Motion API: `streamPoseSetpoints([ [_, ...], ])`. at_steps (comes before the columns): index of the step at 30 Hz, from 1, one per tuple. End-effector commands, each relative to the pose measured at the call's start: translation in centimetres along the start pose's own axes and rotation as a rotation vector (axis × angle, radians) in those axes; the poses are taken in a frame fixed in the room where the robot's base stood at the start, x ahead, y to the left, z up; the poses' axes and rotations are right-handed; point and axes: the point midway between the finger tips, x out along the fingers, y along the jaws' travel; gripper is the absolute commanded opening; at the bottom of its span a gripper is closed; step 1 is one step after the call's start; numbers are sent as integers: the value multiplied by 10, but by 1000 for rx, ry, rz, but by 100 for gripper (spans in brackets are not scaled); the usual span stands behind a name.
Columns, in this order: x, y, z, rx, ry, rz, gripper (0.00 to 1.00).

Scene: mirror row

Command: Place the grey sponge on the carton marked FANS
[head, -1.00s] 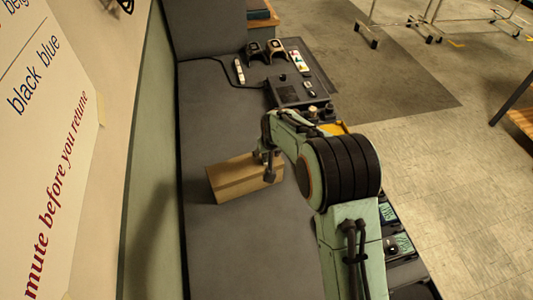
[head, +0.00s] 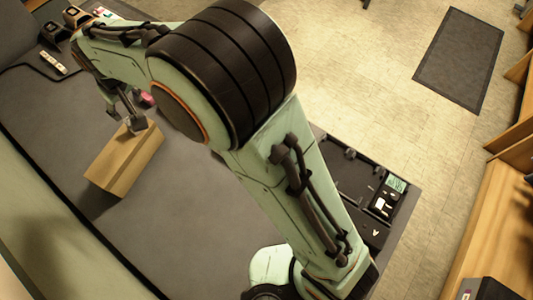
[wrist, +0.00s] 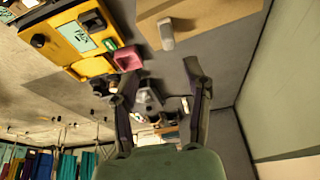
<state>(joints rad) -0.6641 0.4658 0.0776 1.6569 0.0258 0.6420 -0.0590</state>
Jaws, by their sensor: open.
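A plain tan carton (head: 122,163) stands on the dark grey bench top in the head view. It also shows at the top edge of the wrist view (wrist: 215,12). I can read no marking on it. A small grey block, which looks like the grey sponge (head: 138,125), is at the carton's far end, seemingly on its top. It also shows against the carton in the wrist view (wrist: 166,34). My gripper (wrist: 161,70) is open, with nothing between its fingers. In the head view its fingers (head: 122,108) are close to the block; whether they touch cannot be told.
A pink object (wrist: 128,58) lies near the carton, beside a yellow case (wrist: 85,40). Small gear and a cable lie at the bench's far end. A wall borders the bench. Bare bench (head: 60,125) lies left of the carton.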

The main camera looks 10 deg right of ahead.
Motion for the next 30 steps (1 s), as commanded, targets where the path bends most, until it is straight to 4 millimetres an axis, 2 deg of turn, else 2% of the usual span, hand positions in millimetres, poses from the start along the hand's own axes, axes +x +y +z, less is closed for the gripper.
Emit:
streamPoseSetpoints([
  [2,-24,27,20,56,-24,22,49],
  [4,-55,55,54,128,-64,44,49],
  [5,-69,67,73,167,-86,54,49],
  [6,-88,81,102,223,-119,65,49],
  [8,-114,93,149,310,-166,77,49],
  [9,-129,96,179,366,-195,82,49],
  [12,-154,91,247,493,-259,83,49],
  [15,-165,76,296,588,-307,74,49],
  [18,-168,63,323,643,-332,65,49],
  [21,-168,57,333,666,-345,60,49],
  [30,-168,57,334,665,-347,59,49],
])
